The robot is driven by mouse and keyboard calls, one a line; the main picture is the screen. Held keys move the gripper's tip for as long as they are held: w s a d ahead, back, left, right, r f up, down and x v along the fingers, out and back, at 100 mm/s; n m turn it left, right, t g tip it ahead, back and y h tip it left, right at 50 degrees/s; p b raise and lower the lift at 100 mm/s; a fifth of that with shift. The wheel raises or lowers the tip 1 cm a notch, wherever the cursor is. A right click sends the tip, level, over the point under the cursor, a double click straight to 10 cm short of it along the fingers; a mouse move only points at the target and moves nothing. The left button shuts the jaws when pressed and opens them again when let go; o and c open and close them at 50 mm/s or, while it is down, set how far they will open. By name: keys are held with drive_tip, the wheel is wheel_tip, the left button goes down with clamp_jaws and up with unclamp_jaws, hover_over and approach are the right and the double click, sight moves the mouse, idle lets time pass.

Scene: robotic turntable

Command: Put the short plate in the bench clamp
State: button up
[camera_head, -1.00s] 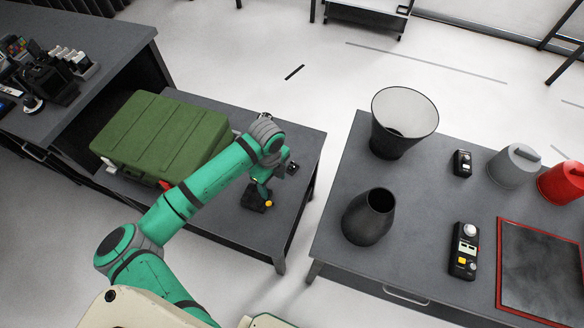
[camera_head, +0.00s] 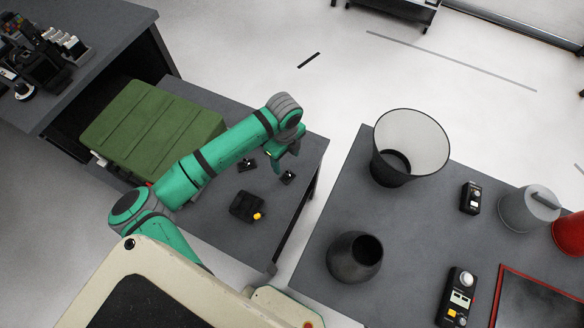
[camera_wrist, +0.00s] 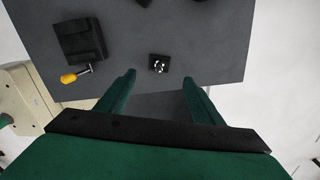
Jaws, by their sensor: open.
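The likely bench clamp is a black block with a yellow knob (camera_head: 240,206) on the low grey table. It also shows at the upper left of the wrist view (camera_wrist: 82,38). A small dark square piece with a bright metallic part (camera_head: 288,177) lies near the table's right edge; it also shows in the wrist view (camera_wrist: 159,64). Another small dark piece (camera_head: 247,164) lies farther left. I cannot tell which piece is the short plate. My gripper (camera_head: 284,157) is above the table's right part, open and empty. In the wrist view its fingertips (camera_wrist: 160,78) straddle the square piece's direction, apart from it.
A green case (camera_head: 150,130) fills the left of the low table (camera_head: 215,240). Across a floor gap, another table (camera_head: 330,210) carries a mesh bin (camera_head: 425,145), a dark vase (camera_head: 355,258), a control box (camera_head: 458,298) and cans. A cluttered workbench (camera_head: 110,35) stands upper left.

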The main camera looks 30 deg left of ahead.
sight(287, 172)
wheel_tip(287, 172, down, 5)
drive_tip(key=shift+d, duration=0.1)
drive_tip(key=f, duration=0.5)
drive_tip(key=shift+s+d+f, duration=0.1)
drive_tip(key=shift+d+f, duration=0.15)
drive_tip(key=shift+f, duration=0.1)
drive_tip(key=shift+a, duration=0.1)
drive_tip(key=c, duration=1.2)
